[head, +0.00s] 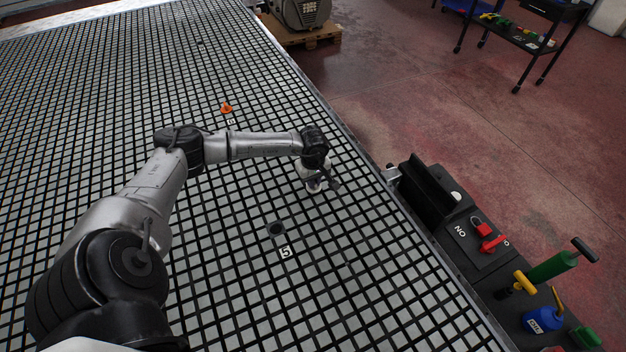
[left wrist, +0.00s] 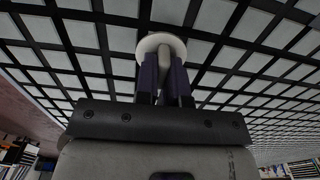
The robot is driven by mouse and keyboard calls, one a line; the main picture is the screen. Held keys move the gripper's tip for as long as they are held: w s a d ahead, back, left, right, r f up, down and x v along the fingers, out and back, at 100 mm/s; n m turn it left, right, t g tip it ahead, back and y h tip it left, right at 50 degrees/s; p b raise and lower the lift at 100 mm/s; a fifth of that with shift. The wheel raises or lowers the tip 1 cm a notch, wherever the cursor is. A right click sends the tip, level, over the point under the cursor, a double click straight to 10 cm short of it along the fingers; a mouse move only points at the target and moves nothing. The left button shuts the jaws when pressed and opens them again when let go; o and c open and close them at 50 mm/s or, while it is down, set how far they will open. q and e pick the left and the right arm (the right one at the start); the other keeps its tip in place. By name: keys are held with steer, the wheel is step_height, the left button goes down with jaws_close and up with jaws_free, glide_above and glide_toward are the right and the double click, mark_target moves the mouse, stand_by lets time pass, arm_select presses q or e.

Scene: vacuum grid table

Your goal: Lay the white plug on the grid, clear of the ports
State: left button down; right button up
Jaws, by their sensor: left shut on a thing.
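My left gripper (head: 318,187) is over the grid table (head: 235,270), near its right edge. In the left wrist view the gripper's dark fingers (left wrist: 163,80) are shut on the white plug (left wrist: 175,42). The plug shows a round pale flange and a knob between the fingers. Whether it touches the grid cannot be told. In the head view the plug cannot be made out clearly at the gripper. A dark round port (head: 277,229) beside a "5" label (head: 285,253) lies below and left of the gripper, apart from it. My right gripper is not in view.
A small orange object (head: 226,107) sits on the grid beyond my left arm. Bare grid surrounds the gripper.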

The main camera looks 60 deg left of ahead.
arm_select(q)
steer(key=c, duration=1.1)
jaws_free()
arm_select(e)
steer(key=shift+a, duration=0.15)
arm_select(q)
steer(key=shift+r, duration=0.1)
arm_select(e)
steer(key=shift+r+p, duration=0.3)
steer(key=shift+p, duration=0.05)
arm_select(q)
steer(key=shift+r, duration=6.85)
